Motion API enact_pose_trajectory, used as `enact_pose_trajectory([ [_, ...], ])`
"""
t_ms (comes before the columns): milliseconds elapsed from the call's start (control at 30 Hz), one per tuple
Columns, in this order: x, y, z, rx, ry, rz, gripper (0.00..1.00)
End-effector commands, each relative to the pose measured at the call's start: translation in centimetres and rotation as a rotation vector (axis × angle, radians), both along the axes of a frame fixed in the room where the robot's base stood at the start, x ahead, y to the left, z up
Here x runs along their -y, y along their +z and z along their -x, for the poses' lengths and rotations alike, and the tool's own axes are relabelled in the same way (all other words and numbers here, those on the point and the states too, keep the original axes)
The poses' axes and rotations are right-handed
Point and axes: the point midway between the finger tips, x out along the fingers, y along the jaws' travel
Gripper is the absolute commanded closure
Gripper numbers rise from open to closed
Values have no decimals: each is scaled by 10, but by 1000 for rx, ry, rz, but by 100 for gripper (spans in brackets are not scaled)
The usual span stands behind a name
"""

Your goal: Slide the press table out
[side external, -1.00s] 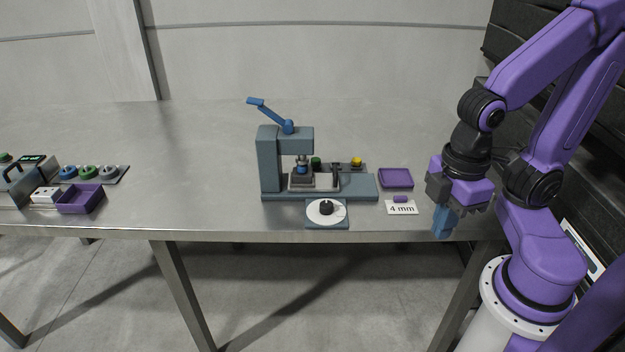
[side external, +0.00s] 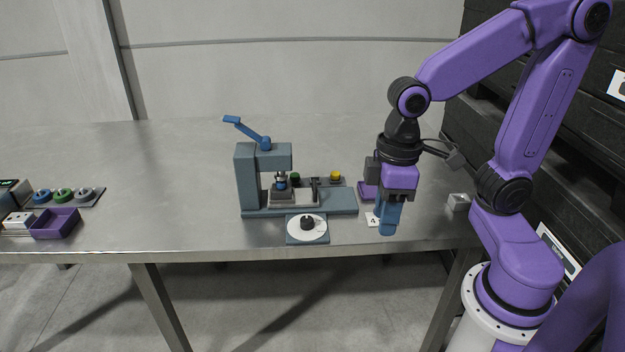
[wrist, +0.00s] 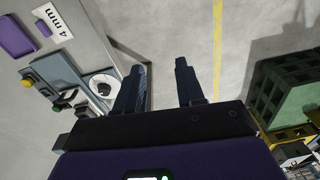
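The blue-grey press (side external: 247,180) stands on the metal table, with a raised blue lever (side external: 250,135) on top. Its light grey press table (side external: 303,197) sits on the base rail (side external: 340,205), partly under the press head. A white dial plate with a black knob (side external: 307,232) lies in front of the base; it also shows in the wrist view (wrist: 100,94). My gripper (side external: 388,230) is right of the press, near the table's front edge, fingers pointing down. In the wrist view its two fingers (wrist: 161,66) are apart with nothing between them.
A yellow button (side external: 335,176) and a green one (side external: 295,177) are behind the rail. A purple tray (wrist: 16,37) and a "4 mm" card (wrist: 57,22) are partly hidden by my gripper in the side view. A grey block (side external: 458,202) stands right. The table's left middle is clear.

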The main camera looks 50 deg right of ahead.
Motion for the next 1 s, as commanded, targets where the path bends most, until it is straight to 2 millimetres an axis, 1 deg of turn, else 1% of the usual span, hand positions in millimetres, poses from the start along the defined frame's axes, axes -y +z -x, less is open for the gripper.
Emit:
enact_pose_trajectory([
  [33, -1, 4, -17, -4, -88, -7, 62],
  [167, 4, 13, -59, -14, -305, -27, 62],
  [200, 7, 16, -72, -15, -373, -34, 62],
  [267, 12, 20, -91, -20, -474, -46, 62],
  [400, 32, 28, -135, -26, -706, -70, 62],
  [467, 43, 32, -153, -30, -805, -82, 62],
  [500, 52, 34, -165, -32, -872, -91, 62],
  [567, 66, 37, -182, -33, -970, -102, 62],
  [600, 77, 39, -193, -34, -1035, -112, 62],
  [700, 104, 43, -216, -39, -1191, -132, 62],
  [800, 130, 47, -234, -39, -1322, -151, 62],
  [900, 150, 49, -244, -40, -1416, -166, 62],
  [1000, 162, 50, -250, -41, -1472, -175, 62],
])
